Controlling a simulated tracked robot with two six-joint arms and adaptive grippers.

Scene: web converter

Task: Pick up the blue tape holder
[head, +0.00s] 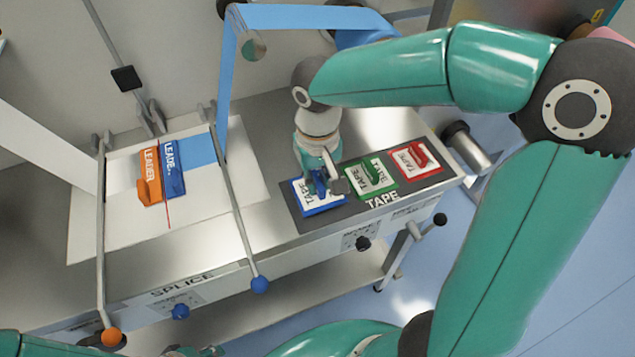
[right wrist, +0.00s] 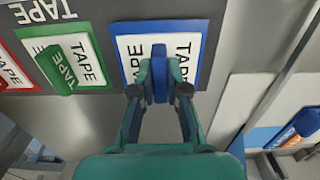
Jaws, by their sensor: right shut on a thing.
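The blue tape holder (right wrist: 159,73) is a blue block standing on a white, blue-edged square marked TAPE (head: 319,204) on the dark tape mat. In the head view, the arm partly hides it. My right gripper (right wrist: 159,92) is shut on the blue tape holder, with one finger on each side of it. In the head view my right gripper (head: 322,178) points down over the blue square. The holder appears to be still at its square; I cannot tell whether it touches it. My left gripper cannot be made out in the head view; only teal arm parts show at the bottom.
A green tape holder (head: 374,170) and a red one (head: 417,155) sit on squares to the right. The dark TAPE mat (head: 300,222) lies on the metal table. Orange (head: 150,178) and blue (head: 174,168) leader blocks lie left, between metal bars with knobs (head: 260,284).

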